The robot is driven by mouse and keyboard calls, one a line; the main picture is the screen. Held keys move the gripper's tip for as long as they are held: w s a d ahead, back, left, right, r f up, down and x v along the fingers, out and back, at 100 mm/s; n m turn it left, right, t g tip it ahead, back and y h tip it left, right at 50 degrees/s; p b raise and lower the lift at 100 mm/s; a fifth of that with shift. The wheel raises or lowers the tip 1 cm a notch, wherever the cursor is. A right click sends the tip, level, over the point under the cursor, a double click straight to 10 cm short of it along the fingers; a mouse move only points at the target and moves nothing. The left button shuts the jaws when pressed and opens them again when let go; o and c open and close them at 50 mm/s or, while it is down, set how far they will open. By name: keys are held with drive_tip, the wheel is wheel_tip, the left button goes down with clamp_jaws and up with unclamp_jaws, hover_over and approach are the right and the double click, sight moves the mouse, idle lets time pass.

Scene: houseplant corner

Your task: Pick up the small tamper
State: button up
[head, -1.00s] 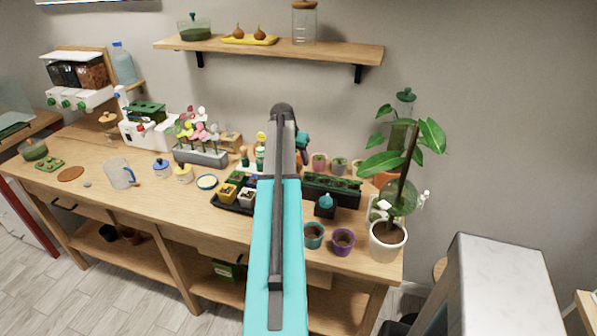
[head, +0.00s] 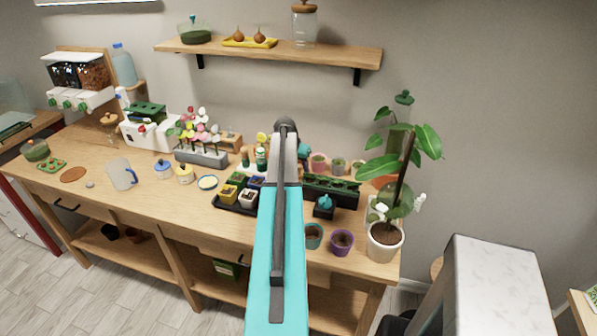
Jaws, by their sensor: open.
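A small dark square block with a teal knob on top (head: 324,205) stands on the workbench (head: 150,215), right of my arm and in front of the long dark planter. It may be the small tamper, but it is too small to tell for sure. My teal arm rises through the middle of the head view and covers part of the bench. A teal and dark part of my arm shows just right of its upper end. My gripper's fingers do not show; they seem hidden behind the arm.
Close around the block are a long dark planter (head: 331,190), a teal pot (head: 313,237), a purple pot (head: 341,242) and a tall plant in a white pot (head: 385,243). A black tray with small pots (head: 238,207) is left of my arm. The bench's front left is fairly clear.

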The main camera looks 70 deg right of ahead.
idle(0.3)
drive_tip(key=c, duration=1.2)
drive_tip(key=shift+o, duration=0.2)
drive_tip(key=shift+r, duration=0.1)
drive_tip(key=shift+r+b, duration=1.8)
drive_tip(key=shift+r, duration=3.1)
drive_tip(key=shift+w, duration=0.1)
